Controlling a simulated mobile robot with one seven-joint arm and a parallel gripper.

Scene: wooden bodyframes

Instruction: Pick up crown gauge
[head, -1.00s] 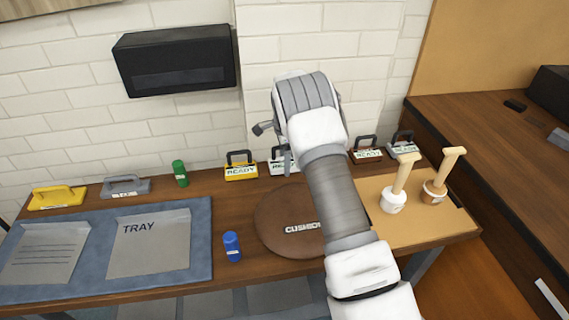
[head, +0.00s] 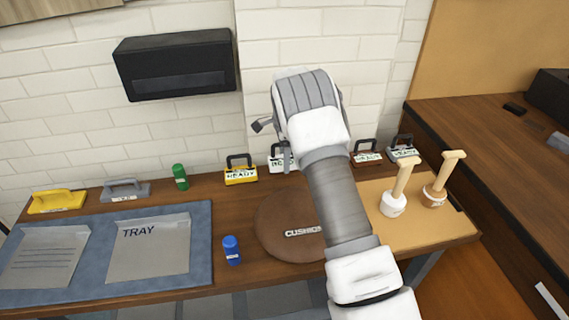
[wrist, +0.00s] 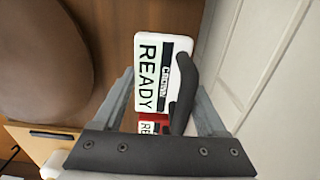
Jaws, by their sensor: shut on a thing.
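The crown gauge is a white block (wrist: 150,75) with a green READY label and a black handle (wrist: 186,90). In the wrist view it sits between the two fingers of my gripper (wrist: 165,92), which is shut on it. In the head view the white gauge (head: 276,163) shows at the back of the table, partly hidden by my gripper (head: 287,158). It appears slightly higher than the gauges beside it.
A yellow gauge (head: 240,175) stands to its left; red (head: 366,157) and grey (head: 403,152) gauges stand to its right. A round brown cushion (head: 280,232) lies in front. Two wooden-handled stamps (head: 393,205) stand at right. The wall is close behind.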

